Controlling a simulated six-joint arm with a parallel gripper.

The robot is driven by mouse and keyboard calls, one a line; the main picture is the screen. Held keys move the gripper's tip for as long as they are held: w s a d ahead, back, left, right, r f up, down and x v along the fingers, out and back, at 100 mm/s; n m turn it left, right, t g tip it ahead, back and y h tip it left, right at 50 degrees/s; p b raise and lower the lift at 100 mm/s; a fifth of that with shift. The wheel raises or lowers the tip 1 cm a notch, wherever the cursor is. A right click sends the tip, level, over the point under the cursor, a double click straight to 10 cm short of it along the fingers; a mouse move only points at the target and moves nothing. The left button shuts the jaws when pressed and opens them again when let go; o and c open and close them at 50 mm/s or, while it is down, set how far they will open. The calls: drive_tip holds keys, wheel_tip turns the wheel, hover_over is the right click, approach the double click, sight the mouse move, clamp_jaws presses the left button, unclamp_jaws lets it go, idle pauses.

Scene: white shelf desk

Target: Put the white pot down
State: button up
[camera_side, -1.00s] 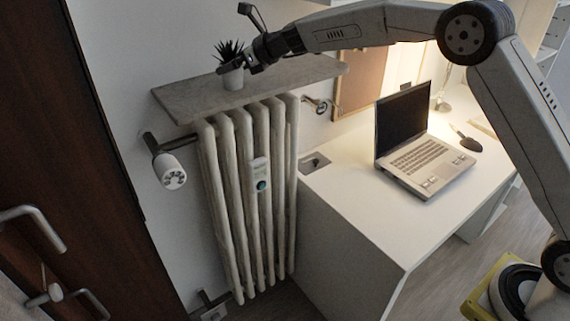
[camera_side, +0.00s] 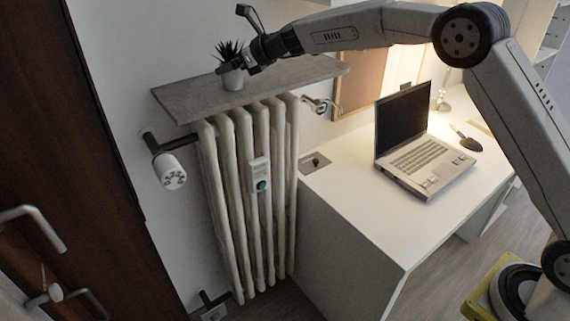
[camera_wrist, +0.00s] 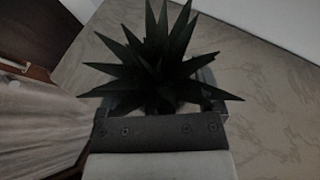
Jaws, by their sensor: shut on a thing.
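The white pot (camera_side: 232,80) with a dark spiky plant (camera_side: 229,51) is at the shelf (camera_side: 190,97) above the radiator. It looks upright. In the side view its base appears at the shelf's surface, but I cannot tell whether it touches. My gripper (camera_side: 246,66) comes in from the right and is shut on the pot. In the wrist view the spiky plant (camera_wrist: 160,65) fills the middle, in front of the shelf surface (camera_wrist: 265,80). The pot itself is mostly hidden there by the plant and my gripper.
A white ribbed radiator (camera_side: 250,190) stands under the shelf, with a valve knob (camera_side: 170,172) at its left. A white desk (camera_side: 345,205) with an open laptop (camera_side: 420,150) is to the right. The shelf is bare on both sides of the pot.

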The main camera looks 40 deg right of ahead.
drive_tip(key=shift+r, duration=0.15)
drive_tip(key=shift+r, duration=1.05)
drive_tip(key=s+r, duration=0.3)
drive_tip(key=s, duration=0.1)
drive_tip(key=s+d+r, duration=0.1)
drive_tip(key=s+r, duration=0.3)
drive_tip(key=s, duration=0.1)
drive_tip(key=s+d+r, duration=0.1)
drive_tip(key=s+r, duration=0.2)
drive_tip(key=s, duration=0.1)
drive_tip(key=shift+s+r, duration=0.35)
drive_tip(key=shift+s, duration=0.05)
